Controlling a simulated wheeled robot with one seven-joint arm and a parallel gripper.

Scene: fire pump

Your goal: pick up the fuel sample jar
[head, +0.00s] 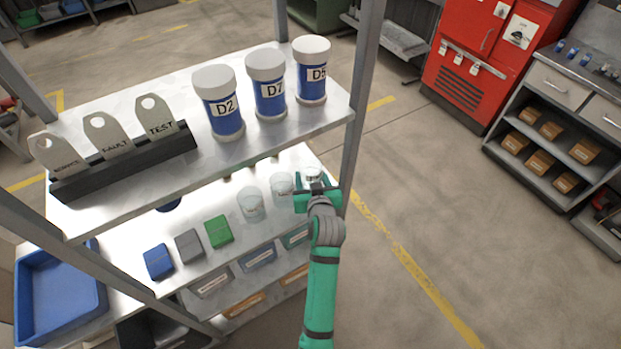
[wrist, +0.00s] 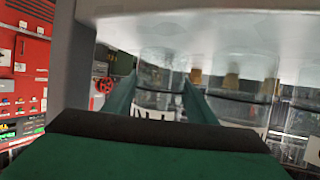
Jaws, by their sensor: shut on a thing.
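Clear glass jars stand in a row on the middle shelf. My gripper (head: 314,190) is at the right end of this row, beside the shelf's right post. It is shut on the rightmost jar (head: 312,173), whose pale top shows above the fingers. In the wrist view this jar (wrist: 160,75) stands between the two green fingers (wrist: 158,102), with a white label partly hidden below. Two similar jars stand to its left, a middle one (head: 281,184) and a left one (head: 250,204). I cannot read the jar labels or tell whether the held jar touches the shelf.
The upper shelf (head: 160,190) hangs close above, with white-lidded blue canisters (head: 269,95) and a rack of tags (head: 125,160). A grey post (head: 355,130) stands close right. Blue, grey and green boxes (head: 219,232) sit left. Open floor lies right.

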